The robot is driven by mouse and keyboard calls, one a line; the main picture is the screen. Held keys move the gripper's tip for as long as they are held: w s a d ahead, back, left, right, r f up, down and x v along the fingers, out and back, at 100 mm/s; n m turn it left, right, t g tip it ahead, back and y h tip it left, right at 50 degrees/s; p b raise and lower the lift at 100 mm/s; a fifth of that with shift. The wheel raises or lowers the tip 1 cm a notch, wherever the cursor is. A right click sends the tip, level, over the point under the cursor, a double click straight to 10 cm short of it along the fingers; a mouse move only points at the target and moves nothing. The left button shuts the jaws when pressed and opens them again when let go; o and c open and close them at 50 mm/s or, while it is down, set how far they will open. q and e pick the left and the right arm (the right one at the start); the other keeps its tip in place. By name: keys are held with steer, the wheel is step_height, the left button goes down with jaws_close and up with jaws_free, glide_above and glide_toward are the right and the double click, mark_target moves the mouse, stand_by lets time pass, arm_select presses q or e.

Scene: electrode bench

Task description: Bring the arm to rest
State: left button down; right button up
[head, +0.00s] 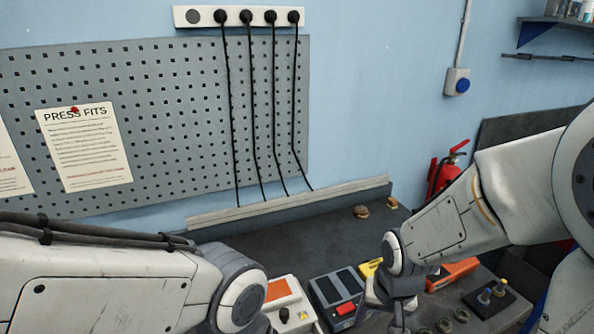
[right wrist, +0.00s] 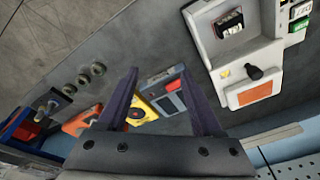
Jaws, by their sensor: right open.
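My right arm comes in from the right in the head view. Its gripper points down over the bench, partly cut off by the bottom edge. In the right wrist view my right gripper (right wrist: 160,74) has its two dark fingers spread wide with nothing held between them. Beyond the fingers lie a grey device with a red button (right wrist: 172,86) and a yellow device (right wrist: 138,112). My left arm crosses the lower left of the head view. Its wrist shows, but its gripper is out of frame.
The dark bench (head: 290,245) carries a white device with an orange panel (head: 278,291), an orange box (head: 455,274), several metal rings (head: 461,314) and a black block with pegs (head: 497,303). A fire extinguisher (head: 443,180) stands at right. The bench's back middle is mostly clear.

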steer(key=s+a+r+n+g, duration=0.1)
steer(key=s+a+r+n, duration=0.1)
steer(key=s+a+n, duration=0.3)
steer(key=s+a+r+n+g, duration=0.1)
steer(key=s+a+r+n, duration=0.2)
steer(key=s, duration=0.7)
steer(key=shift+a+r+n+y, duration=0.4)
steer(key=shift+a+n, duration=0.6)
steer(key=shift+a, duration=0.25)
